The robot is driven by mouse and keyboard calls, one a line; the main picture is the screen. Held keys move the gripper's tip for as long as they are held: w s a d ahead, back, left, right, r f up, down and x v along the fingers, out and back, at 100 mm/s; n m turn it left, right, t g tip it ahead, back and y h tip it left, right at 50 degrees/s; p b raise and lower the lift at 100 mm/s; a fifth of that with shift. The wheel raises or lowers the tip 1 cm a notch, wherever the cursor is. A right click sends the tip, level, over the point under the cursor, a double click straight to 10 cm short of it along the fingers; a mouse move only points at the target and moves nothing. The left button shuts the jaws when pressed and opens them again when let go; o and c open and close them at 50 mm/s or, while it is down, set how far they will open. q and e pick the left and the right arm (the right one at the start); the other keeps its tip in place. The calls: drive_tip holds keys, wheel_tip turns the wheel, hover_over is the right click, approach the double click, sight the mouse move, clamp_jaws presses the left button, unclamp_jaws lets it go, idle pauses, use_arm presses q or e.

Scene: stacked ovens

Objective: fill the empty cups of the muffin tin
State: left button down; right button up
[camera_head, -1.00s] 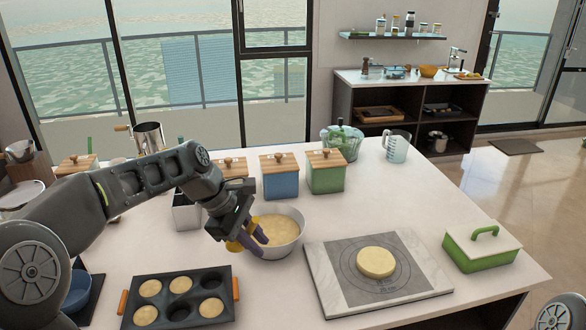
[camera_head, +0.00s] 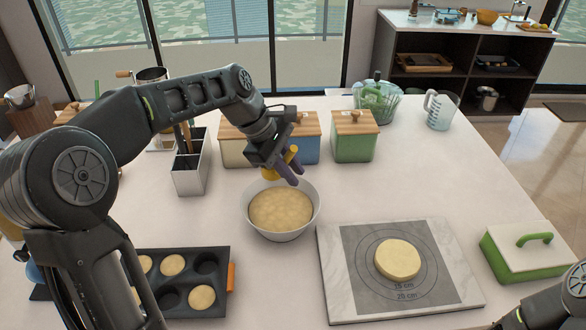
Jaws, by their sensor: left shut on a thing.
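The dark muffin tin (camera_head: 187,282) with orange handles lies at the lower left, partly hidden by my left arm. Its far right cup (camera_head: 205,262) and near middle cup (camera_head: 168,298) look empty; the other cups that show hold pale batter. My left gripper (camera_head: 288,170) is shut on a small yellow-orange thing (camera_head: 294,157), perhaps a scoop, over the bowl's back rim. Whether it carries batter cannot be told. My right gripper is out of view.
A marble board (camera_head: 335,285) with a round of dough (camera_head: 397,259) lies right of the bowl. A green dish with a white lid (camera_head: 525,252) is at the right. Lidded canisters (camera_head: 353,140) and a steel holder (camera_head: 190,172) stand behind. The counter between tin and board is clear.

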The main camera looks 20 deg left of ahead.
use_arm(q)
wheel_tip(320, 180, down, 13)
drive_tip(key=b, duration=0.9)
drive_tip(key=shift+f, duration=0.2)
drive_tip(key=shift+r, duration=0.1)
wheel_tip(320, 180, up, 11)
drive_tip(key=p, duration=0.9)
drive_tip(key=shift+f, duration=0.2)
drive_tip(key=c, duration=1.9)
unclamp_jaws()
clamp_jaws()
